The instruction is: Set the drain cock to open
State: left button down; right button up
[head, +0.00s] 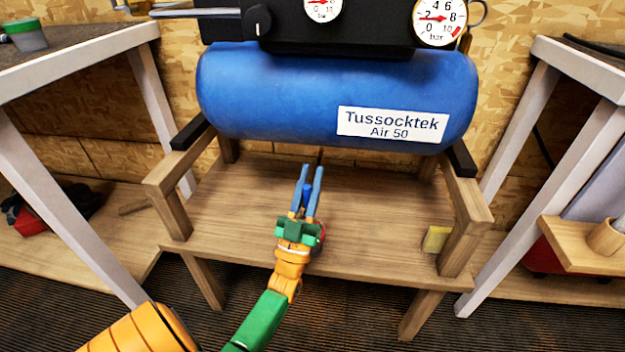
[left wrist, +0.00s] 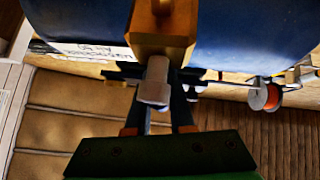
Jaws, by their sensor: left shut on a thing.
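The blue air tank (head: 300,95), labelled Tussocktek Air 50, rests on a wooden stand. Its drain cock shows in the left wrist view as a brass body (left wrist: 163,28) under the tank with a pale grey stem (left wrist: 156,82) pointing toward the camera. In the head view the tank and fingers mostly hide it. My left gripper (head: 312,168) is below the tank's underside, its two blue fingers pointing up at the cock. In the left wrist view the dark fingers (left wrist: 165,108) are shut at the cock's handle, which is mostly hidden. The handle's exact angle cannot be told. My right gripper is not in view.
The wooden stand (head: 235,205) has a low shelf below the tank and legs on both sides. A yellow block (head: 437,238) is at its right. Gauges (head: 440,20) sit on top. Workbenches (head: 70,62) flank the stand on both sides.

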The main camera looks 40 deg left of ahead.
aim_at(305, 201)
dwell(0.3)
pick_arm(q)
jog(key=c, duration=0.8)
grip_release()
jog(key=b+v, duration=0.1)
jog(key=v, duration=0.5)
jog(key=shift+s+f, duration=0.1)
jog(key=shift+f, duration=0.2)
jog(key=shift+s+d+f, duration=0.15)
jog(key=shift+s+f, duration=0.05)
jog(key=shift+s, duration=0.05)
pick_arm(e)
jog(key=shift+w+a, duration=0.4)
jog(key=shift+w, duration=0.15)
